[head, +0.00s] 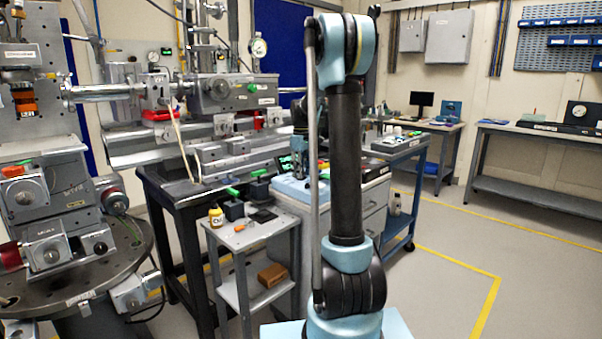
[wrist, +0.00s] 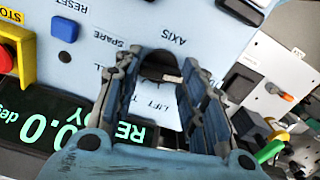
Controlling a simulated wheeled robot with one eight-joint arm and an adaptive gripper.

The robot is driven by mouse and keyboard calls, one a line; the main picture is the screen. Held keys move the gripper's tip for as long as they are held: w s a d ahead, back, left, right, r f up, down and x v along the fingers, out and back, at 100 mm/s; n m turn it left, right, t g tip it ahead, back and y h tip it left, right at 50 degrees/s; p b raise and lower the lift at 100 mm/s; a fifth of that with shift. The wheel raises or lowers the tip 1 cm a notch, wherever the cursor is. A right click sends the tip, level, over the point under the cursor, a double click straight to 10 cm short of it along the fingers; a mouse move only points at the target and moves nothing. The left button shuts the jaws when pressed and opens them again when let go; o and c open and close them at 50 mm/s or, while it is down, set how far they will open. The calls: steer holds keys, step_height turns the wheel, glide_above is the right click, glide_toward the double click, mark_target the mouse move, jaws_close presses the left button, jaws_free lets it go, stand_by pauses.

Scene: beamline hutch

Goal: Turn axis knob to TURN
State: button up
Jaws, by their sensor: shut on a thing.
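The axis knob (wrist: 158,66) is black and round with a pale pointer mark on its lower right part. In the wrist view it sits on a light blue panel (wrist: 95,45), below the upside-down word AXIS. My gripper (wrist: 157,68) has its two fingers on either side of the knob, closed on it. Lettering that seems to read LIFT shows between the fingers; the TURN label cannot be made out. The dark display (wrist: 60,125) shows 0.0 deg and a partly covered READY in green. In the head view my arm hides much of the gripper, and the knob cannot be made out.
A red stop button (wrist: 8,58) on yellow and a blue reset button (wrist: 65,30) lie left of my gripper on the panel. Open floor (head: 450,235) lies at right.

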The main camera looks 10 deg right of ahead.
steer(key=shift+d, duration=0.2)
steer(key=o, duration=1.1)
steer(key=shift+c, duration=0.2)
steer(key=shift+a, duration=0.1)
steer(key=shift+r, duration=0.3)
step_height(320, 180, up, 11)
steer(key=shift+r, duration=0.1)
